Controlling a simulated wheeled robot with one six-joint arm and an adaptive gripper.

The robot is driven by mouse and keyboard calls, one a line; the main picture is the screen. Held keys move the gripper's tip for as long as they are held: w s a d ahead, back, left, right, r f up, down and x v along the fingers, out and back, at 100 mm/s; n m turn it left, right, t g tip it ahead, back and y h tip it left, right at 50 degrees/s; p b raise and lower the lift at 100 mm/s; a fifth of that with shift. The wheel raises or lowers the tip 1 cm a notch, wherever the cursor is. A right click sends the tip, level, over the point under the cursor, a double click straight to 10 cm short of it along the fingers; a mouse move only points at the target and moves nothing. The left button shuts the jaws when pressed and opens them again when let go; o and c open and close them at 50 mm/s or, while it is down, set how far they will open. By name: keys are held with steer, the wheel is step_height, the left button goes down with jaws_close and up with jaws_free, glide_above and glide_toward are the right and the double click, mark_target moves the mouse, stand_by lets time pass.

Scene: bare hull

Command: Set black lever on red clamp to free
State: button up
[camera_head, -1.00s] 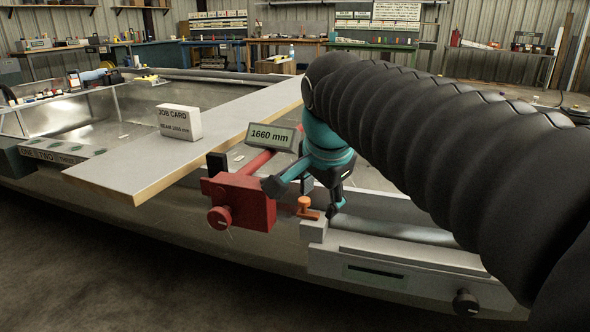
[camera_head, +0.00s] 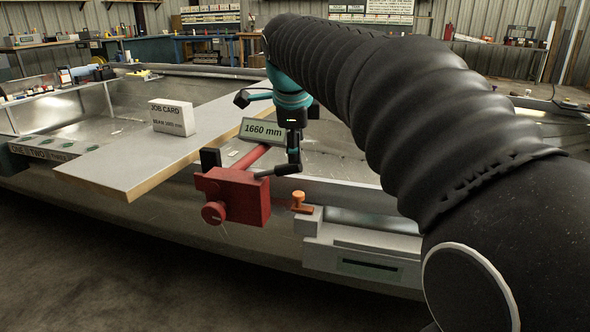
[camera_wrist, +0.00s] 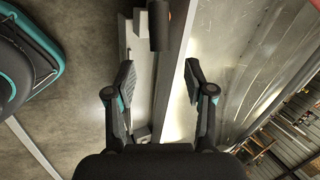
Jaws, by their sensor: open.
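The red clamp (camera_head: 232,196) sits at the near edge of the hull, with a round red knob on its front. Its black lever (camera_head: 279,171) sticks out to the right from the clamp's upper right side. My gripper (camera_head: 293,145) is above the lever's outer end and overlaps it in the head view; whether they touch I cannot tell. In the wrist view my gripper (camera_wrist: 160,78) has its two fingers wide apart with nothing between them. The dark lever grip (camera_wrist: 159,25) shows ahead of the gap at the top, with a bit of red beside it.
A "1660 mm" display (camera_head: 263,131) stands behind the clamp. A white job card (camera_head: 173,118) stands on the pale board (camera_head: 125,172) to the left. Bare floor lies in front.

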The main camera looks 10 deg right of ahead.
mark_target(298, 166)
steer(key=b+x, duration=0.1)
steer(key=x, duration=0.7)
jaws_close()
